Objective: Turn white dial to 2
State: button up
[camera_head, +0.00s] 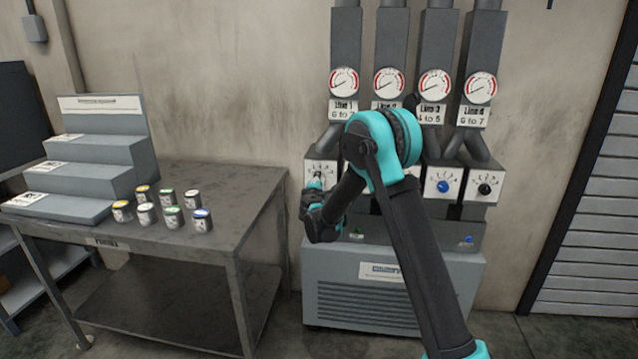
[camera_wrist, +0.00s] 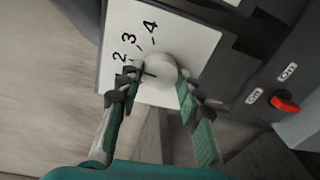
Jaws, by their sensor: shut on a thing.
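The white dial (camera_wrist: 162,70) sits on a white plate (camera_wrist: 190,35) with the numerals 2, 3 and 4 readable in the wrist view. My gripper (camera_wrist: 157,84) is shut on the dial, with one finger on each side of its rim. A short dark mark shows on the dial's left side, near the finger, and I cannot tell surely which numeral it points to. In the head view my gripper (camera_head: 317,187) is at the leftmost dial panel, below the Line 1 gauge (camera_head: 343,82). The dial there is mostly hidden by my gripper.
A blue dial (camera_head: 443,186) and a black dial (camera_head: 485,188) are on panels to the right; my arm hides the panel between. A red switch (camera_wrist: 285,104) is near my gripper. A table (camera_head: 258,190) with several small cans (camera_head: 145,215) stands left.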

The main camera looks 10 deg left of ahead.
jog(key=shift+n, duration=0.3)
jog(key=o, duration=1.2)
jog(key=shift+c, duration=0.2)
jog(key=s+r, duration=0.1)
jog(key=s, duration=1.1)
